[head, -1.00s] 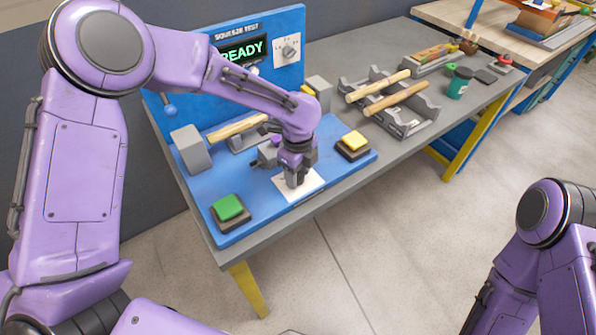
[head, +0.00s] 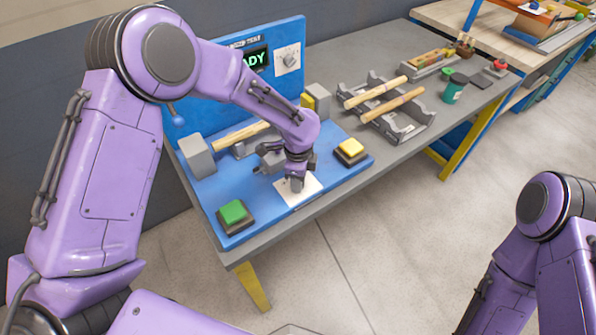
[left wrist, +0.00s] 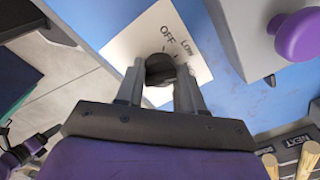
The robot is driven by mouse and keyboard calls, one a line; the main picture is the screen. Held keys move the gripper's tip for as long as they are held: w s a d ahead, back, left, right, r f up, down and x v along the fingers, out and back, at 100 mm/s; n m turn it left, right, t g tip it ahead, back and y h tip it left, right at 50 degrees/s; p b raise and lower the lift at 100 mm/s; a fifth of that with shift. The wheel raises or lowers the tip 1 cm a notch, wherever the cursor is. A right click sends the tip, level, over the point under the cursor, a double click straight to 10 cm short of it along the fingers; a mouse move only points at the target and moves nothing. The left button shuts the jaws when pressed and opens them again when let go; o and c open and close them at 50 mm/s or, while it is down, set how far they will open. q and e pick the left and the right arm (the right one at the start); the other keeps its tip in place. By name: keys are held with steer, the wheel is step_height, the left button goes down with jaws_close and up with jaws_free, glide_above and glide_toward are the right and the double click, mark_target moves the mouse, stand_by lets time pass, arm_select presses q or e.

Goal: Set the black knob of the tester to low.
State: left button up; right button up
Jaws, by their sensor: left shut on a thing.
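The tester (head: 200,190) is a blue board with an upright back panel on a grey table. A white label plate (head: 312,187) lies at its front, and it also shows in the left wrist view (left wrist: 125,45) with the words OFF and Low. The black knob (left wrist: 160,68) stands on this plate, between my left fingers. My left gripper (head: 296,184) points down over the plate and is shut on the knob. Where the knob's pointer stands is hidden by the fingers. In the head view the gripper hides the knob. My right gripper is out of view.
A green button (head: 233,212) and a yellow button (head: 350,147) flank the plate. A grey block (head: 195,157) and a wooden handle (head: 240,133) lie behind. A rack with wooden handles (head: 395,125) and a dark green cup (head: 453,90) stand to the right.

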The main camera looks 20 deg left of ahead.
arm_select(q)
steer(key=shift+r+n+p, duration=0.1)
steer(key=shift+n+p, duration=1.1)
steer(key=shift+n, duration=0.7)
steer(key=o, duration=1)
steer(key=shift+o, duration=0.2)
step_height(320, 180, up, 10)
steer(key=b, duration=0.1)
steer(key=shift+r+b, duration=0.2)
steer(key=shift+b, duration=0.2)
